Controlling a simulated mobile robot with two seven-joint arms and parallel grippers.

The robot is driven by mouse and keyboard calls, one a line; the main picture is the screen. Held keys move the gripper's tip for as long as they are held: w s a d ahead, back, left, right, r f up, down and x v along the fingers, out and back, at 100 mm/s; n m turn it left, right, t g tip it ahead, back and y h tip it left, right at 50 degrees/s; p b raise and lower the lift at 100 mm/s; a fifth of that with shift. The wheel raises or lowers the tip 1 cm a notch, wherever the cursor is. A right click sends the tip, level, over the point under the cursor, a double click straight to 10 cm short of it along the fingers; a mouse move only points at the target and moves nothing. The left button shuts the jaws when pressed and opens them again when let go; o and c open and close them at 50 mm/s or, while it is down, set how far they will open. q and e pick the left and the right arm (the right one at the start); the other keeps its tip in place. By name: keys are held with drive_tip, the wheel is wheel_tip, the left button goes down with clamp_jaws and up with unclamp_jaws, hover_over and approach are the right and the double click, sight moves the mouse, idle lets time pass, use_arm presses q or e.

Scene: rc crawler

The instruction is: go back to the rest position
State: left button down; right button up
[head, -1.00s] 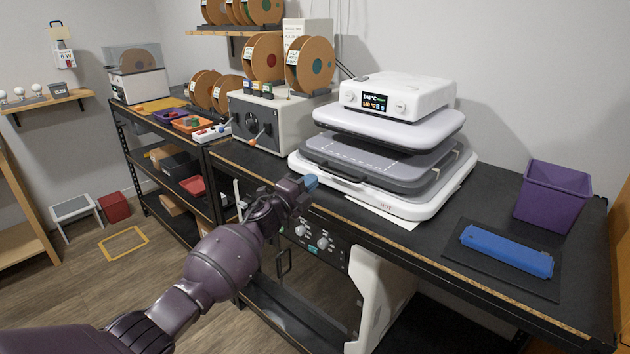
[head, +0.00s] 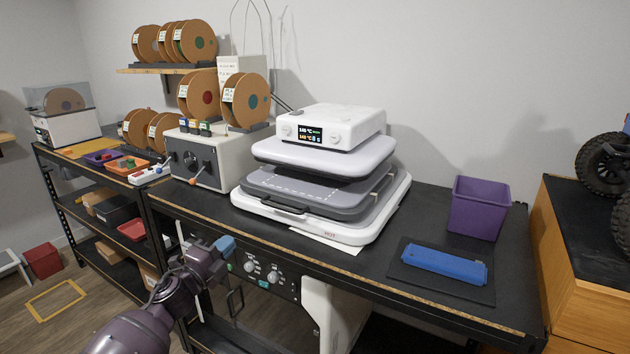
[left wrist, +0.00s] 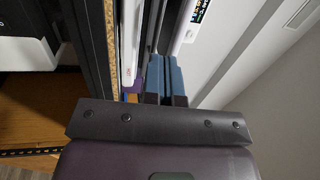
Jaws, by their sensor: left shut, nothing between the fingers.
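My left gripper (head: 226,248) is in the lower left of the head view, in front of the workbench's front edge. Its blue fingertips are together with nothing between them. The closed blue fingers also show in the left wrist view (left wrist: 165,78), with the bench edge beside them. The fingers are apart from the white heat press (head: 330,135), which stands on the black bench to their right. My right gripper is not in view.
A blue bar (head: 445,265) lies on a dark mat at the bench's right, beside a purple bin (head: 478,208). A grey box machine (head: 212,160) and filament spools (head: 245,100) stand left of the press. A wooden cabinet (head: 580,270) with large wheels on it is at far right.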

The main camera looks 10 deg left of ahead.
use_arm(q)
drive_tip(key=s+f+n+g+y, duration=0.2)
drive_tip(key=s+f+n, duration=0.5)
drive_tip(key=s, duration=0.6)
drive_tip(key=s+d+f+n+g+y, duration=0.1)
drive_tip(key=s+f+n+g+y, duration=0.1)
drive_tip(key=s+f+n, duration=0.5)
drive_tip(key=s+f+n+g+y, duration=0.3)
drive_tip(key=s+f+n, duration=0.4)
drive_tip(key=s, duration=1.3)
wheel_tip(320, 180, down, 3)
drive_tip(key=shift+d+r+g, duration=0.15)
drive_tip(key=shift+d+g, duration=0.15)
drive_tip(key=shift+d, duration=0.1)
drive_tip(key=shift+w, duration=0.1)
